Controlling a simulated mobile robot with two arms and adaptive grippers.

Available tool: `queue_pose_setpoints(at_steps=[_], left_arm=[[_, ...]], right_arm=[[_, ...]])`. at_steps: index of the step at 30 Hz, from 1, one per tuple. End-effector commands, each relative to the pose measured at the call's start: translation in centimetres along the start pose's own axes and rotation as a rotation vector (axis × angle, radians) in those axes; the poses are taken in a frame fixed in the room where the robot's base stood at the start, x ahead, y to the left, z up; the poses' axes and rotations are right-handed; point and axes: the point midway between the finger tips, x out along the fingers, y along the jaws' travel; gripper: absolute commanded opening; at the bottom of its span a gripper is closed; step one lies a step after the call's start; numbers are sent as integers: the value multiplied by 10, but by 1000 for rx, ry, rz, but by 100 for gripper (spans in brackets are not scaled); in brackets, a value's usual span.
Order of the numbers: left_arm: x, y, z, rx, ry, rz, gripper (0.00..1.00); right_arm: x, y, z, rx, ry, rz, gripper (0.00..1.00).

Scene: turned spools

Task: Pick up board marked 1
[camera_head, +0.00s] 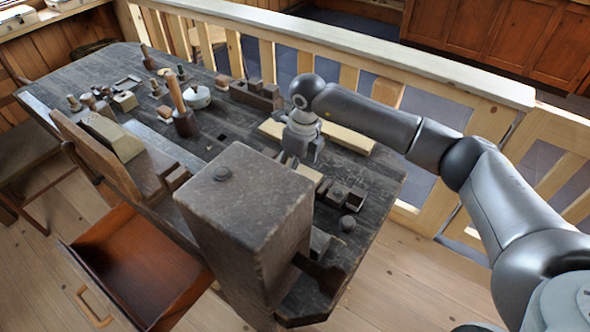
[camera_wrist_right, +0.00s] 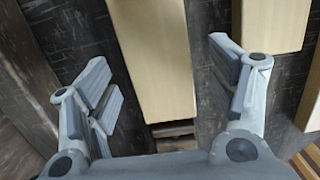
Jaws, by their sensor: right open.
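Several pale wooden boards lie on the dark workbench (camera_head: 222,128). One long board (camera_head: 347,139) lies to the right of my right gripper (camera_head: 292,160); a shorter pale piece (camera_head: 310,173) shows just beside the fingers. In the right wrist view, a pale board (camera_wrist_right: 155,55) runs between the spread fingers of my right gripper (camera_wrist_right: 160,75), which is open and empty. A second board (camera_wrist_right: 270,22) shows beyond the right finger. I can read no number on any board. My left gripper is not in view.
A tall dark wooden block (camera_head: 245,200) stands at the bench's near end. A white lidded pot (camera_head: 197,97), a mallet-like tool (camera_head: 180,110) and small turned pieces stand farther left. An open drawer (camera_head: 140,265) juts out below. A railing (camera_head: 350,45) runs behind the bench.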

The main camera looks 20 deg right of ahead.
Motion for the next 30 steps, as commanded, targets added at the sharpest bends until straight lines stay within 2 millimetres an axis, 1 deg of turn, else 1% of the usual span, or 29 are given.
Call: queue_pose_setpoints(at_steps=[1, 4, 10, 11, 22, 28, 30], left_arm=[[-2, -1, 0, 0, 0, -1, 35], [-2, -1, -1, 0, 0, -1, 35], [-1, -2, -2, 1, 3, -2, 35], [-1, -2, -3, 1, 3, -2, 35], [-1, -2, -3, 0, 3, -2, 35], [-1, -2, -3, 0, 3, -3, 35], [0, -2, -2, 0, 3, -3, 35]], right_arm=[[5, 1, 0, 0, 0, 2, 79], [11, 1, 0, -1, 0, 0, 79], [12, 0, 1, -1, -1, 0, 79], [12, 0, 1, -1, -1, 0, 76], [11, 0, 1, -1, -2, 0, 29], [11, 0, 1, -1, -3, 0, 29], [8, 0, 2, -1, -4, -1, 29]])
